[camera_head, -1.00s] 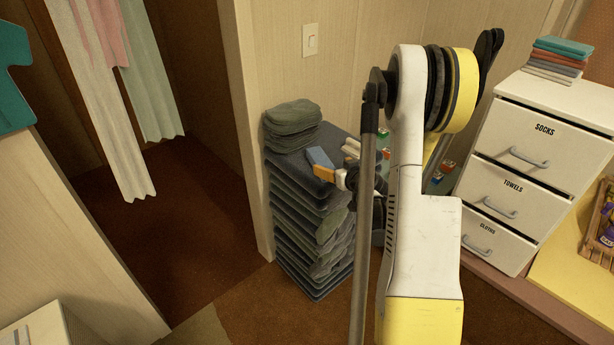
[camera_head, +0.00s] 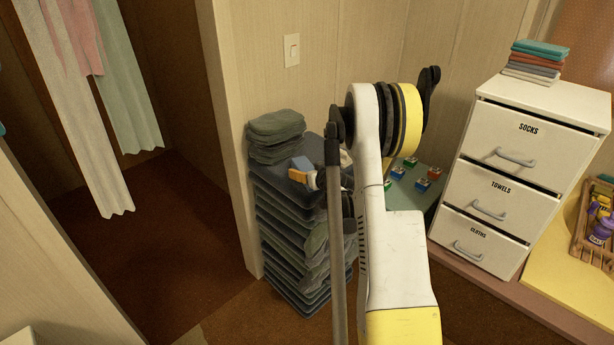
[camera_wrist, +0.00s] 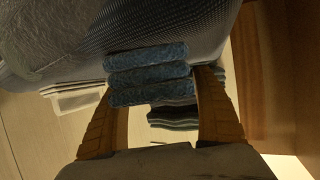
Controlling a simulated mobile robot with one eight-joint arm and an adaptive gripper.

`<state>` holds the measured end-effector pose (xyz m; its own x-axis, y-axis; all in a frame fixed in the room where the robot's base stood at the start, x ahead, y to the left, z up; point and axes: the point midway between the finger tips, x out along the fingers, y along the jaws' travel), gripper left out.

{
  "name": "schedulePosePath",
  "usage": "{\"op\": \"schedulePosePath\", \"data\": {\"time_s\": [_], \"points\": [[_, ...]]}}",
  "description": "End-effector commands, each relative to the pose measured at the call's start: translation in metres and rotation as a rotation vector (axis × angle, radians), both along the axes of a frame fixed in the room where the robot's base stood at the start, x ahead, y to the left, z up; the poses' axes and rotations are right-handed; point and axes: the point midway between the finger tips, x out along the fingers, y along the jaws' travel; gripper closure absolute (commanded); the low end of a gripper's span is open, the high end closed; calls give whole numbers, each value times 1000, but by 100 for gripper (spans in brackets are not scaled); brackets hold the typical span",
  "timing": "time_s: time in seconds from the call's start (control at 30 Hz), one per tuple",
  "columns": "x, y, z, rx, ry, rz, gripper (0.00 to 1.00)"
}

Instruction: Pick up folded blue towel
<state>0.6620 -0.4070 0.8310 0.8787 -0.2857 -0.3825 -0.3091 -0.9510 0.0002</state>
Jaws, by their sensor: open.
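The folded blue towel (camera_head: 302,162) lies on top of a tall stack of dark grey-blue cloth-like layers (camera_head: 270,205), left of my arm in the head view. In the wrist view the towel (camera_wrist: 148,75) shows as stacked blue rolled folds, at the far ends of my orange fingers. My gripper (camera_wrist: 163,88) is open, with one finger on each side of the towel's near part. The towel's left end overlaps the left fingertip in the picture; I cannot tell whether they touch. In the head view an orange finger (camera_head: 298,175) shows just beside the towel; my arm hides the rest.
Folded green cloths (camera_head: 275,130) lie on the stack's back left, close to the wall edge. A white drawer unit (camera_head: 510,185) stands to the right, with folded cloths (camera_head: 537,62) on top. Small coloured blocks (camera_head: 421,185) sit on a low surface behind my arm. Brown floor is open at left.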

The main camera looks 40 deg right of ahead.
Motion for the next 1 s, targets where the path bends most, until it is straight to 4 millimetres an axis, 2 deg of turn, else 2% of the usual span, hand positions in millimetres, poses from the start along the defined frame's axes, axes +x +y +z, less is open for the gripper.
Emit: {"op": "schedulePosePath", "data": {"time_s": [0.07,0.27,0.3,0.67,0.87,0.97,1.0], "points": [[0,0,1,0,0,0,22],[-1,0,1,0,0,0,80],[-1,0,1,0,0,0,82],[-1,0,3,0,0,0,82],[-1,0,25,0,0,0,82],[-1,0,45,0,0,0,82],[-4,-6,50,0,1,-3,82]]}}
